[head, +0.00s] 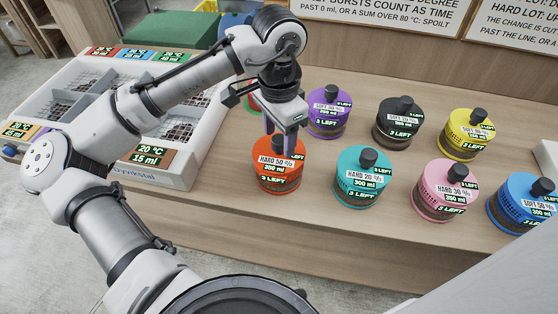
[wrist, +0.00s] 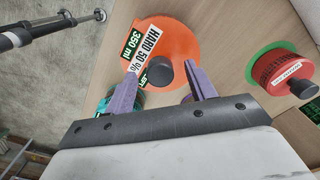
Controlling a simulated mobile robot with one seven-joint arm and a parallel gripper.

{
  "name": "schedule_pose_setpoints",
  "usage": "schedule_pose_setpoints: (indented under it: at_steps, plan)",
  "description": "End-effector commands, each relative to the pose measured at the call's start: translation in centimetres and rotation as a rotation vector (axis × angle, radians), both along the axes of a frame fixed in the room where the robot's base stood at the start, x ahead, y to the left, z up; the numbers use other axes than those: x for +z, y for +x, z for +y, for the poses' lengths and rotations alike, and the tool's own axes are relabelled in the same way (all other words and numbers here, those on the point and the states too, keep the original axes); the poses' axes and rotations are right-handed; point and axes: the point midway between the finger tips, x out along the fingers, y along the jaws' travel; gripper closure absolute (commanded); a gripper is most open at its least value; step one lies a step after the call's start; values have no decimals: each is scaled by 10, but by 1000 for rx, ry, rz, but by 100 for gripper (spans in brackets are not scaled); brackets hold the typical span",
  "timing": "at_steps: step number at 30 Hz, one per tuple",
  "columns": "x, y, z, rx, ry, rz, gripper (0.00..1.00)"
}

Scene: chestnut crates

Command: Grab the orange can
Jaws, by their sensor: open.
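The orange can (head: 279,180) stands upright on the wooden counter, with a white label reading "HARD 50 %" and a green "350 ml" tag. My gripper (head: 282,148) is above it, pointing down, with its purple fingers apart. In the wrist view the orange can (wrist: 180,42) shows from above, and its dark knob (wrist: 159,71) lies between the two open fingers of my gripper (wrist: 163,80). The fingers hold nothing. I cannot tell how far the fingertips are from the knob.
Teal (head: 361,185), pink (head: 445,195) and blue (head: 520,209) cans stand to the right. Purple (head: 328,120), black (head: 399,128) and yellow (head: 467,140) cans stand behind. A red-and-green can (wrist: 284,72) is near my gripper. A white compartmented tray (head: 180,175) is on the left.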

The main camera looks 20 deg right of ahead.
Motion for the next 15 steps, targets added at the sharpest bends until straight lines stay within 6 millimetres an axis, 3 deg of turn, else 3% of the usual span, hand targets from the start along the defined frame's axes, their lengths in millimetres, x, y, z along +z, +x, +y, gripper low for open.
schedule_pose_setpoints:
  at_steps: [5, 12, 15]
  plan:
    - [-19, 0, 0, 0, 0, 0, 45]
    - [-22, 0, 0, 0, -2, -1, 45]
    - [-22, 0, 0, 0, -1, -1, 55]
